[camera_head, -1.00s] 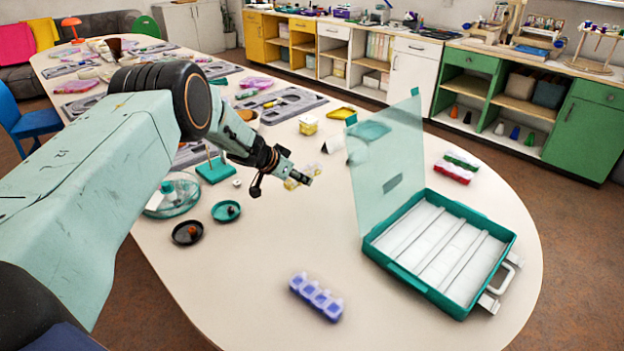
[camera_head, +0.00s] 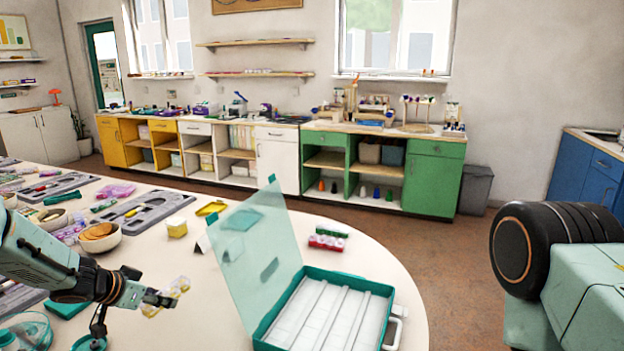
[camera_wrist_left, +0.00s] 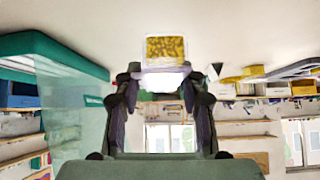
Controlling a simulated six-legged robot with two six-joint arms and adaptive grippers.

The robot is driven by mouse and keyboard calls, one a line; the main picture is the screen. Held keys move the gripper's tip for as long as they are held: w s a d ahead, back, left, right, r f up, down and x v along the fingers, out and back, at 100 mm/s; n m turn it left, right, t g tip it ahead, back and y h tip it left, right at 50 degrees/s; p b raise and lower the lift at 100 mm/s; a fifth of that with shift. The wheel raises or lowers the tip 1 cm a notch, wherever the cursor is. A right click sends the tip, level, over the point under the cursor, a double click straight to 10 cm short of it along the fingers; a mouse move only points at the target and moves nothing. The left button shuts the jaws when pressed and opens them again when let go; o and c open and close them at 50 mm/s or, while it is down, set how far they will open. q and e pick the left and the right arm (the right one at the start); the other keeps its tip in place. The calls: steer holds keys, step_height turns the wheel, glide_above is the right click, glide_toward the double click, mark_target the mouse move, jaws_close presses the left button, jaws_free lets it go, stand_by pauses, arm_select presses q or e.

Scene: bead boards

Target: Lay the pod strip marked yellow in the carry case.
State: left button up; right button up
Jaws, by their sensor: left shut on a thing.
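The pod strip marked yellow (camera_head: 180,287), clear with yellow contents, is held in my left gripper (camera_head: 165,298), above the table and left of the case. In the left wrist view the fingers (camera_wrist_left: 160,92) close on the strip, whose yellow-filled end (camera_wrist_left: 165,48) sticks out beyond them. The teal carry case (camera_head: 386,288) stands open on the table, its clear lid (camera_head: 250,250) raised on the left. Its white lanes (camera_head: 335,315) look empty where they show; its near end is cut off. My right arm shows at the right, but its gripper is out of view.
Red (camera_head: 326,243) and green (camera_head: 332,230) strips lie behind the case. Bowls (camera_head: 98,238) and bead boards (camera_head: 145,212) fill the table's left. The raised lid stands between the strip and the lanes.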

arm_select(q)
steer(key=s+d+r+m+g+h+b, duration=0.1)
steer(key=s+d+r+m, duration=0.2)
steer(key=s+d, duration=0.6)
steer(key=s+d+r+m+g+h+b, duration=0.1)
steer(key=s+d+r+m+h, duration=0.1)
steer(key=s+d, duration=0.6)
steer(key=s+r, duration=0.1)
steer(key=s, duration=0.5)
steer(key=shift+s+d+m+g+h, duration=0.3)
steer(key=shift+s+d+m+g, duration=0.05)
steer(key=shift+s+m+g, duration=0.05)
